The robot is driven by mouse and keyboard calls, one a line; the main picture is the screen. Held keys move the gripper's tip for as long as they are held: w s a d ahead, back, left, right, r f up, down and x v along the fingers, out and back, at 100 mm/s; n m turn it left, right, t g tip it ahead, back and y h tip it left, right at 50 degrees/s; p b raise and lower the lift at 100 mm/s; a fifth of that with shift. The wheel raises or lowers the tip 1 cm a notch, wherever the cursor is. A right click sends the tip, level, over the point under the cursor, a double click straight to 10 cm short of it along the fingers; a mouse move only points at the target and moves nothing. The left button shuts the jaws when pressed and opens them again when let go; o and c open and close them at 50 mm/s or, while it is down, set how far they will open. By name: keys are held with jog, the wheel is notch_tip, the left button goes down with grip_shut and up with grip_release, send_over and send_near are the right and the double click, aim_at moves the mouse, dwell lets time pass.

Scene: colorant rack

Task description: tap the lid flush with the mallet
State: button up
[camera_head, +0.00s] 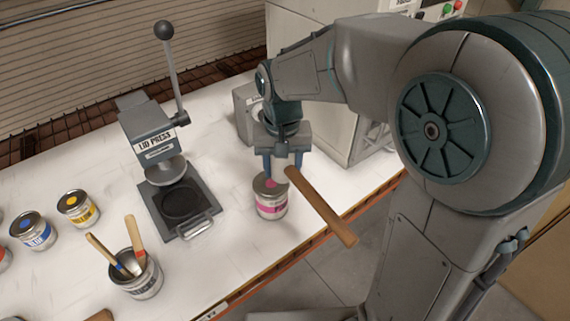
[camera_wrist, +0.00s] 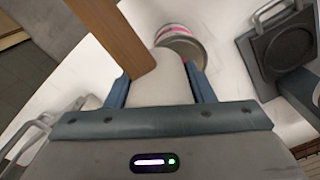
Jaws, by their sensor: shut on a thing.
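The mallet is in my gripper (camera_head: 282,168), which is shut on it. Its wooden handle (camera_head: 322,208) slants down to the right past the can. In the wrist view, the mallet's pale round head (camera_wrist: 168,88) sits between the two fingers, with the handle (camera_wrist: 112,32) running up to the left. The paint can with a pink label (camera_head: 271,207) stands upright on the bench, close under my gripper. Its lid (camera_head: 268,187), with a pink dot, is on top and partly covered. I cannot tell how the lid sits, or whether the mallet touches it.
The lid press (camera_head: 160,150) stands left of the pink can. A blue can (camera_head: 37,236), a yellow can (camera_head: 80,212) and a can holding wooden sticks (camera_head: 140,279) are further left. A large grey cabinet (camera_head: 310,80) stands behind. The bench's front edge runs close by the pink can.

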jog(key=w+a+r+m+p, duration=0.1)
jog(key=w+a+m+p, duration=0.2)
jog(key=a+m, duration=0.4)
jog(key=shift+w+r+m+p, duration=0.25)
jog(key=shift+w+m+p, duration=0.05)
jog(key=shift+m, duration=1.7)
jog(key=b, duration=0.4)
send_over(254, 181)
jog(key=shift+w+f, duration=0.1)
jog(key=shift+f, duration=2.2)
notch_tip(254, 181, down, 3)
jog(key=shift+r+b, duration=0.2)
jog(key=shift+b, duration=0.75)
jog(key=shift+r, duration=0.15)
